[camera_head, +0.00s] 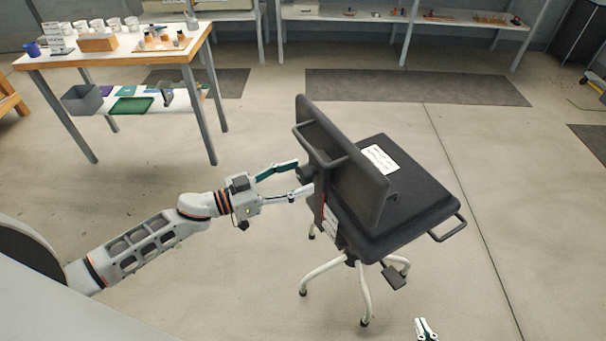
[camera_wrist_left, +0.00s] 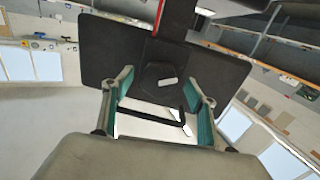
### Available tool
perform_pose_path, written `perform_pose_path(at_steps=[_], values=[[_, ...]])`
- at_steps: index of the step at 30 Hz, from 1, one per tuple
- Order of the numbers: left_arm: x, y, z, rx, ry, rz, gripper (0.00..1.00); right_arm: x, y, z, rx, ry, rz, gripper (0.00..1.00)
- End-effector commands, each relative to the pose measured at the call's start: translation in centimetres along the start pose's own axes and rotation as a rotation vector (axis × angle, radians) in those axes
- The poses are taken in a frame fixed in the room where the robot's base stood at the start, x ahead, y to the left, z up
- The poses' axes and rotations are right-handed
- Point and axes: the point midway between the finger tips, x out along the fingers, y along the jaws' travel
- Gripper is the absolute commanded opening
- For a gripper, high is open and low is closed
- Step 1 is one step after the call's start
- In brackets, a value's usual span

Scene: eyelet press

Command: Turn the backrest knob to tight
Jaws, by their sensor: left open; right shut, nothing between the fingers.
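A dark office chair stands on the floor, with its backrest (camera_head: 345,165) on the left and its seat (camera_head: 425,195) on the right. My left gripper (camera_head: 304,177) is open behind the backrest, its two fingers reaching toward a dark knob (camera_head: 305,172). In the left wrist view the knob (camera_wrist_left: 162,89) shows on the backrest's rear (camera_wrist_left: 110,50), with a short white mark near its middle. The open fingers (camera_wrist_left: 161,82) stand on either side of it; I cannot tell whether they touch it. My right gripper (camera_head: 426,328) is shut and empty at the bottom edge, mostly out of frame.
The chair has bar handles, a printed sheet (camera_head: 380,158) on the seat, and pale legs (camera_head: 325,272). A workbench (camera_head: 120,60) with cups and boxes stands at the upper left. Shelves (camera_head: 465,25) line the back. The floor around the chair is mostly clear.

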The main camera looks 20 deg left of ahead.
Motion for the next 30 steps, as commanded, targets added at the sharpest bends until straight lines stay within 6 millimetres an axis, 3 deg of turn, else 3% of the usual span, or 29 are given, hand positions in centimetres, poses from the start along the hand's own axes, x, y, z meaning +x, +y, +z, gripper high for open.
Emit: perform_pose_path(at_steps=[6,14,15,19,20,30], values=[[1.8,0.0,0.0,0.0,0.0,0.0,0.58,-0.1,0.1,-0.2,0.0,0.002,0.001,0.0],[2.0,0.0,0.1,0.0,-0.001,0.0,0.58,0.0,0.1,-0.2,0.0,0.002,0.001,0.0],[2.0,0.0,0.1,0.0,-0.001,0.0,0.55,0.0,0.0,-0.2,0.0,0.002,0.0,0.0],[1.9,0.0,0.0,0.0,-0.001,-0.001,0.21,0.0,0.0,-0.1,0.0,0.001,0.0,0.0],[1.9,0.0,0.0,0.0,0.0,-0.001,0.19,0.0,0.0,-0.1,0.0,0.001,0.0,0.0],[1.9,0.0,-0.1,0.03,-0.003,-0.001,0.19,-0.1,0.0,-0.1,-0.001,-0.002,0.0,0.0]])
